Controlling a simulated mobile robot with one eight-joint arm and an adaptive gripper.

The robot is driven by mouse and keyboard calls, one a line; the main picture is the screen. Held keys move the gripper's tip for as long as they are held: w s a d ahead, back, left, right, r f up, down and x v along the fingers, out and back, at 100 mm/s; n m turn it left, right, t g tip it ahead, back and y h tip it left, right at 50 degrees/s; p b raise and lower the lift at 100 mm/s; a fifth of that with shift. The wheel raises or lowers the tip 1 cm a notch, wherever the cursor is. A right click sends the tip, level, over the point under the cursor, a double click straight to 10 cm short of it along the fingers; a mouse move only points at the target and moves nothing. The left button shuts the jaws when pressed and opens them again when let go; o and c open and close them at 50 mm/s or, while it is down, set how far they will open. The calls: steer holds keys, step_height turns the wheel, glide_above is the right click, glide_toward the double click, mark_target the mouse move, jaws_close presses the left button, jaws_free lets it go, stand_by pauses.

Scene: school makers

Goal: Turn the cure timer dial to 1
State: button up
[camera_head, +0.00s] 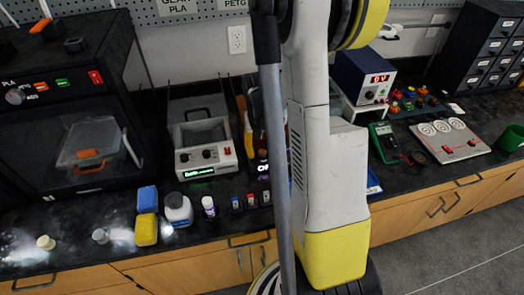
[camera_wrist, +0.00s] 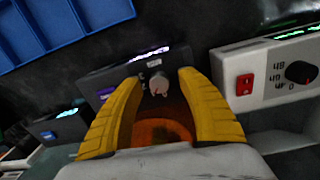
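A small grey dial (camera_wrist: 158,84) sits on the dark front panel of a box (camera_wrist: 112,76) in the wrist view. The panel has a lit display strip and small labels too small to read, so I cannot tell the dial's setting. My gripper (camera_wrist: 160,77) is open, with its yellow fingers on either side of the dial. Whether the fingers touch it is unclear. An orange patch (camera_wrist: 160,132) shows between the fingers, below the dial. In the head view, my arm hides the dial and my gripper; only a sliver of a dark unit (camera_head: 262,160) shows beside it.
A pale unit (camera_wrist: 285,78) with a red switch and black knob stands right of the dark box in the wrist view. A blue tray (camera_wrist: 60,28) is at upper left. In the head view, bottles, small blocks and a green meter (camera_head: 384,142) lie on the black counter.

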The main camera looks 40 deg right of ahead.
mark_target(260, 151)
steer(key=shift+r, duration=0.15)
step_height(260, 151, up, 12)
steer(key=shift+w+a, duration=0.15)
steer(key=shift+a, duration=0.05)
steer(key=shift+a, duration=0.1)
stand_by(0.5)
